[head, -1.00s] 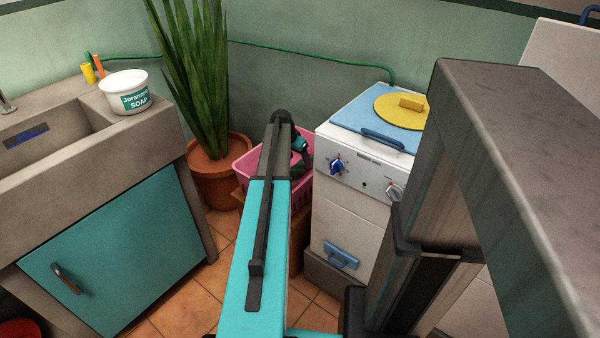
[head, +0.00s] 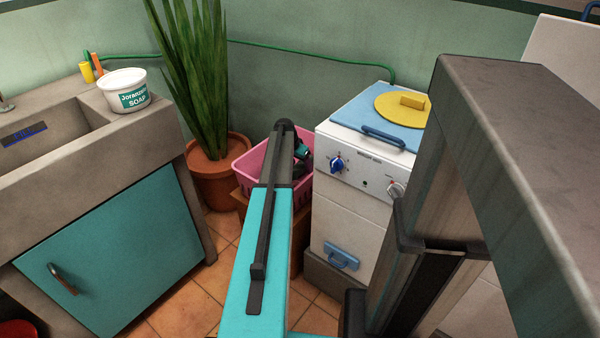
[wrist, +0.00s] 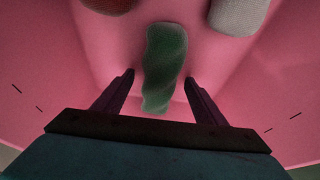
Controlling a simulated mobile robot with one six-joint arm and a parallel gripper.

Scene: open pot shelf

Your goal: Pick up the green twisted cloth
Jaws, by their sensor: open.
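The green twisted cloth (wrist: 163,65) lies on the floor of the pink basket (head: 241,166), seen in the wrist view. It runs lengthwise away from my gripper. My gripper (wrist: 158,80) is open, with one finger on each side of the cloth's near part in the picture and a gap visible on both sides. I cannot tell how far above the cloth the fingertips are. In the head view my arm and the basket walls hide the cloth, and part of my gripper (head: 301,158) shows over the basket.
In the wrist view a red item (wrist: 110,4) and a whitish item (wrist: 238,14) lie beyond the cloth. The basket walls surround my gripper closely. A potted plant (head: 215,185) stands left of the basket, and a white stove (head: 352,215) stands right.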

